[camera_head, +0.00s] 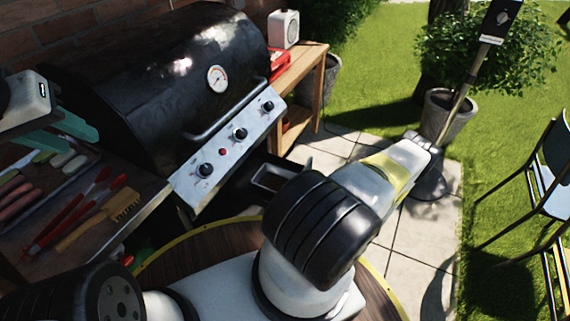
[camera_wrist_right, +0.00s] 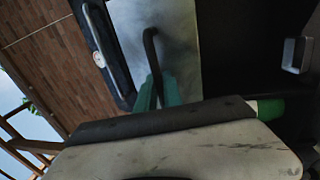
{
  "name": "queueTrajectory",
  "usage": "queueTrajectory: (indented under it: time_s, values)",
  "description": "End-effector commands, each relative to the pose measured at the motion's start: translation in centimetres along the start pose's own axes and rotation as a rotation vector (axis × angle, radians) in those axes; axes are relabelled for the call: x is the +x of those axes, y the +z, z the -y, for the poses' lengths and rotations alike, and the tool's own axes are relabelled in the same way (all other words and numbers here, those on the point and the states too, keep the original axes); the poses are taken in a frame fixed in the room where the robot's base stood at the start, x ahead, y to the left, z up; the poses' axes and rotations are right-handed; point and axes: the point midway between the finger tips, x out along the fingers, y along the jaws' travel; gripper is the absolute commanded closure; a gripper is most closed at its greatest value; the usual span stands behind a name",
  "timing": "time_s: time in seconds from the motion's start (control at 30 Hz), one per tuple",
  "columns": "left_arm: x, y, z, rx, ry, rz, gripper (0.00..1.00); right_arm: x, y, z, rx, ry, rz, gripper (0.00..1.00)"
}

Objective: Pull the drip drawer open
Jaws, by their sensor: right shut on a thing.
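The drip drawer (camera_head: 265,187) shows in the head view below the grill's control panel, with a pale inner rim visible; my right arm hides part of it. In the right wrist view, a thin black bar handle (camera_wrist_right: 150,45) stands in front of a grey metal panel (camera_wrist_right: 180,30). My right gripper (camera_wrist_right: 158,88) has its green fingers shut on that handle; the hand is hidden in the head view. How far the drawer is out is hard to tell. My left gripper (camera_head: 80,135) is open and empty, above the side shelf at the left.
The black grill (camera_head: 150,75) stands behind the drawer. Its side shelf (camera_head: 150,190) holds tongs, a brush and sausages. A wooden stand (camera_head: 312,80) is beyond the grill, and paving (camera_head: 420,250) is clear at right.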

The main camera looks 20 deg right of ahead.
Motion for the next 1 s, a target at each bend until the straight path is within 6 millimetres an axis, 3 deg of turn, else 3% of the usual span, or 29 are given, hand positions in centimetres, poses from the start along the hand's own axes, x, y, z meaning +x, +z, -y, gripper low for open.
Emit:
queueTrajectory:
  time_s: [0.37,0.4,0.43,0.77,1.0]
  values:
    - [0.0,0.0,0.0,0.000,0.000,0.000,0.64,-0.2,-0.2,0.1,0.003,-0.005,-0.004,1.00]
    - [0.0,0.0,0.0,0.000,0.000,0.000,0.64,-0.2,-0.2,0.2,0.003,-0.005,-0.003,0.85]
    - [0.0,0.0,0.0,0.000,0.000,0.000,0.64,-0.2,-0.2,0.2,0.003,-0.005,-0.003,0.80]
    - [0.0,0.0,0.0,0.000,0.000,0.000,0.64,-0.3,-0.1,0.1,0.001,-0.002,-0.001,0.80]
    - [0.0,0.0,0.0,0.000,0.000,0.000,0.64,-3.6,0.0,0.1,0.000,-0.004,0.002,0.80]
